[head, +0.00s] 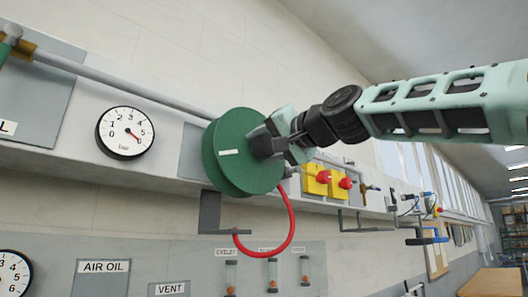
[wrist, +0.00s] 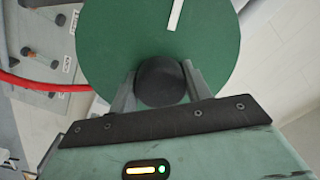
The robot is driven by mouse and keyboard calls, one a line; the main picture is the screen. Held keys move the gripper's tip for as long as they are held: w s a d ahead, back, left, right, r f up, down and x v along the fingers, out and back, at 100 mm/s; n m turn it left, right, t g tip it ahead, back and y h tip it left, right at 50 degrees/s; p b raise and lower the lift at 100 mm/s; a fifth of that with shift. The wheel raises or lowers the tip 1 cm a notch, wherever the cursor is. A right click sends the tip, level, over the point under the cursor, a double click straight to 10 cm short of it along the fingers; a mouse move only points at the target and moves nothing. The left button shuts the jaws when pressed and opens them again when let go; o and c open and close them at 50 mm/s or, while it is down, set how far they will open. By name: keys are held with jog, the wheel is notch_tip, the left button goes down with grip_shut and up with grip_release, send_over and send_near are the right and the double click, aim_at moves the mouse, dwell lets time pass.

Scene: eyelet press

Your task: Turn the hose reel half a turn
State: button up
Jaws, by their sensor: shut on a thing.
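The hose reel is a green disc (head: 228,172) on the wall rail, with a pale mark on its face and a red hose (head: 289,228) hanging in a loop below it. In the wrist view the green disc (wrist: 115,40) fills the upper middle, and the pale mark points up and slightly right. A round dark knob (wrist: 161,82) sits near the disc's edge. My gripper (wrist: 160,85) is shut on the knob, with one finger on each side. In the head view my gripper (head: 275,140) reaches the disc from the right and partly hides the knob.
A round gauge (head: 126,133) is left of the reel. Yellow blocks with red knobs (head: 326,181) stand just right of it under my arm. A grey bracket (head: 210,213) is below the reel. Sight tubes (head: 271,274) are on a lower panel. A bench (head: 492,282) is far right.

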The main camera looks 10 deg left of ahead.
jog(key=n+b, duration=0.1)
jog(key=n, duration=0.4)
jog(key=shift+f+n, duration=0.1)
jog(key=shift+n, duration=0.3)
jog(key=n, duration=0.6)
jog(key=shift+w+b, duration=0.1)
jog(key=shift+b, duration=0.3)
jog(key=o, duration=1.4)
jog(key=shift+d, duration=0.1)
jog(key=shift+r+b+v, duration=0.2)
jog(key=shift+b+v, duration=5.05)
jog(key=shift+v, duration=3.45)
